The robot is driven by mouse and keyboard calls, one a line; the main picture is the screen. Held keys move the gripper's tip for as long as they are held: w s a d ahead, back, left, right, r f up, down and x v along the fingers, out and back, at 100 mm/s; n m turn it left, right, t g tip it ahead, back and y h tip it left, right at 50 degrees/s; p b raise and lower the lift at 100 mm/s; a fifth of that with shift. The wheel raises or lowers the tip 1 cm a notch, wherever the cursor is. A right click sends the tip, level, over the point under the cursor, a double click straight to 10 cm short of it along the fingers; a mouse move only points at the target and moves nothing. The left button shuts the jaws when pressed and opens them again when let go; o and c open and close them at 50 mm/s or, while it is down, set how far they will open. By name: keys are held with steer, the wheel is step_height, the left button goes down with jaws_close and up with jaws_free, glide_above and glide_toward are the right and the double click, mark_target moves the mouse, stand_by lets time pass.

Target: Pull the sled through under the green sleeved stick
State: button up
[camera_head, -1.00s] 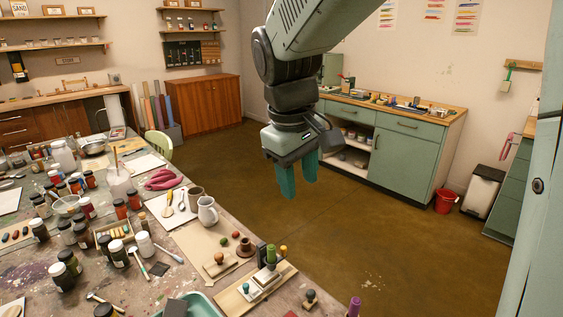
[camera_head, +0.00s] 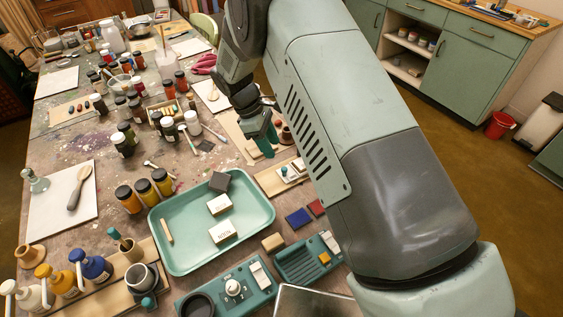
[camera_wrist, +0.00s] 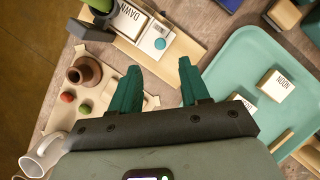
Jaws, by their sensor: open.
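A wooden board (camera_wrist: 190,42) carries a small white piece with a round teal knob (camera_wrist: 160,44), which looks like the sled. It also shows in the head view (camera_head: 287,171), partly behind my arm. Beside it is a white block lettered DAWN (camera_wrist: 128,18). A green sleeved stick (camera_wrist: 101,4) stands by a dark grey block (camera_wrist: 88,31) at the top left of the wrist view, cut by the frame edge. My gripper (camera_wrist: 158,66) is open and empty, its fingers pointing toward the board. It shows above the table in the head view (camera_head: 268,148).
A teal tray (camera_head: 163,253) holding white blocks lies to one side of the board. A brown knobbed piece (camera_wrist: 84,72), red and green balls and a white mug (camera_wrist: 43,157) lie on the other side. Paint jars crowd the table beyond.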

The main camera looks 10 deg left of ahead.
mark_target(284, 168)
steer(key=x, duration=0.8)
steer(key=shift+f, duration=0.15)
jaws_close()
